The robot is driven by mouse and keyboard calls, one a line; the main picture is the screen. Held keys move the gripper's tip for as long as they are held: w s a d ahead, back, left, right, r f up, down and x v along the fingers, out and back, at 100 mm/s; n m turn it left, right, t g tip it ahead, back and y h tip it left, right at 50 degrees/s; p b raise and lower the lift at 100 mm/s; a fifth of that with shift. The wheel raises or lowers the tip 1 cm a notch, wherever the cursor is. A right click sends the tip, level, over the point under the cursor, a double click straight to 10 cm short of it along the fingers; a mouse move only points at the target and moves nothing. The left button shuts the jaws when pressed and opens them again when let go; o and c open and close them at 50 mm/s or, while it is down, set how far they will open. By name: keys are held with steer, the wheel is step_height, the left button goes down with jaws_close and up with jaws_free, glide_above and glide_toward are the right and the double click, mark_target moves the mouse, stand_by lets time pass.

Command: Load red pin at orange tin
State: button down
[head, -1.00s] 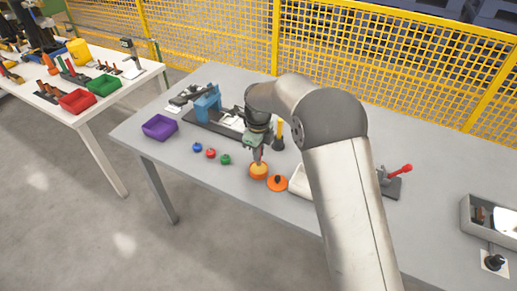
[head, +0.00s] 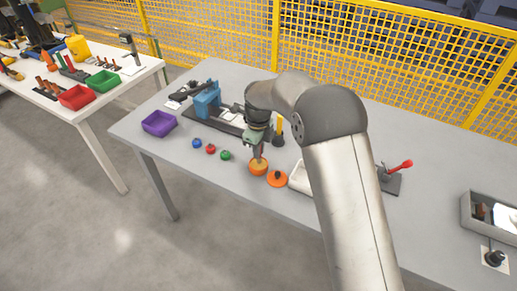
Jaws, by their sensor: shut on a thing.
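The orange tin (head: 258,168) is a small round container near the front edge of the grey table. My gripper (head: 258,158) points down at the top of the tin, and its fingertips are at or just inside the tin's rim. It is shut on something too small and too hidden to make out. An orange disc with a dark knob (head: 277,178), like a lid, lies just right of the tin. A small red round piece (head: 210,149) stands to the left, between a blue one (head: 196,143) and a green one (head: 226,155). I cannot tell whether it is a pin.
A purple tray (head: 159,123) and a blue fixture (head: 207,99) stand at the left. A yellow-topped post (head: 279,132) stands behind the gripper. A white tray (head: 300,178) is partly hidden by my arm. A red-handled clamp (head: 392,175) and a grey bin (head: 485,212) are at the right.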

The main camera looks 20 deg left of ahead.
steer(key=shift+f+b, duration=0.35)
steer(key=shift+f, duration=0.2)
stand_by(1.1)
steer(key=shift+r, duration=0.1)
steer(key=shift+r+p, duration=2.1)
steer(key=shift+r, duration=1.4)
